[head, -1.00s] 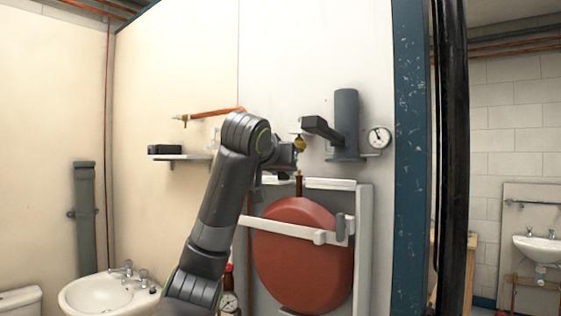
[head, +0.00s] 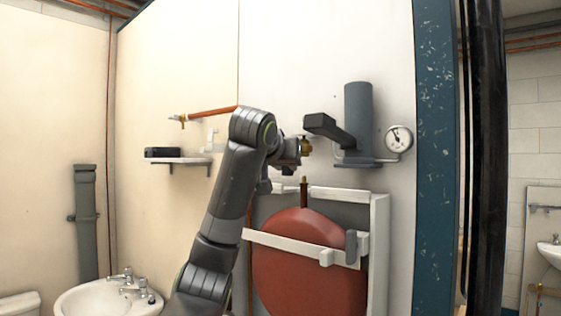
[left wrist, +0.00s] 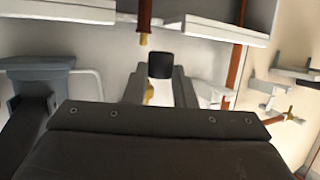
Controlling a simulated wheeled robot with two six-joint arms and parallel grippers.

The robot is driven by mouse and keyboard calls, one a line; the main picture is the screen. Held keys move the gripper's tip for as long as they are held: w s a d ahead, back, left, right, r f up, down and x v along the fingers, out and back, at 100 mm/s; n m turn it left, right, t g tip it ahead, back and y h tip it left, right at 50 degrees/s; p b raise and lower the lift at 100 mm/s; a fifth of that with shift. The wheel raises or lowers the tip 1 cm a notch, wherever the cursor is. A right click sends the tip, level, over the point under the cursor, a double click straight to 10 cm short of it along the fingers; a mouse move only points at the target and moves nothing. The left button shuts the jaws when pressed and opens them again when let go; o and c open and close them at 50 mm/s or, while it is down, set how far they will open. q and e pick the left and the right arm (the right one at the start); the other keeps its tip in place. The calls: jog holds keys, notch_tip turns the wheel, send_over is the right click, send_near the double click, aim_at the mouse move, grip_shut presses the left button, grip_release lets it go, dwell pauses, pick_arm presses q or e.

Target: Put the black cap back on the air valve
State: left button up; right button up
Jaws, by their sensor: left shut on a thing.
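My left gripper (left wrist: 160,76) is shut on the black cap (left wrist: 160,65), which sits between its fingertips in the left wrist view. In the head view the left arm hides most of the gripper, and I cannot make out the cap there. The air valve (head: 304,192) is a copper stem with a brass tip standing up from the red round vessel (head: 303,262). In the left wrist view the valve (left wrist: 143,38) points down the picture, its bare tip just left of the cap and apart from it. My right gripper is not in view.
A white bracket bar (head: 290,247) crosses the vessel. A dark grey cylinder with an arm (head: 358,118) and a pressure gauge (head: 398,139) are on the wall to the right. A brass fitting (head: 305,147) is near the wrist. A shelf with a black box (head: 162,153) is left.

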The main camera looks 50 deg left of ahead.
pick_arm(q)
jog(key=shift+w+a+p, duration=0.15)
jog(key=shift+w+p, duration=0.3)
jog(key=shift+w, duration=0.7)
jog(key=shift+w+p, duration=0.5)
jog(key=shift+w+a+p, duration=0.15)
jog(key=shift+w+p, duration=0.4)
jog(key=shift+w, duration=0.4)
jog(key=shift+w+a+p, duration=0.1)
jog(key=shift+w+p, duration=0.45)
jog(key=shift+w, duration=0.35)
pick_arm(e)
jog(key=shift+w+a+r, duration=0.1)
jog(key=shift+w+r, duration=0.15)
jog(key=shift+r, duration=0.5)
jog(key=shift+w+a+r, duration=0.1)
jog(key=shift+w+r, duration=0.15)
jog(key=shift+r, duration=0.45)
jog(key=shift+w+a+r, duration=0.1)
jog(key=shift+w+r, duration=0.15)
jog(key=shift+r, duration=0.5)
pick_arm(q)
jog(key=shift+f, duration=0.2)
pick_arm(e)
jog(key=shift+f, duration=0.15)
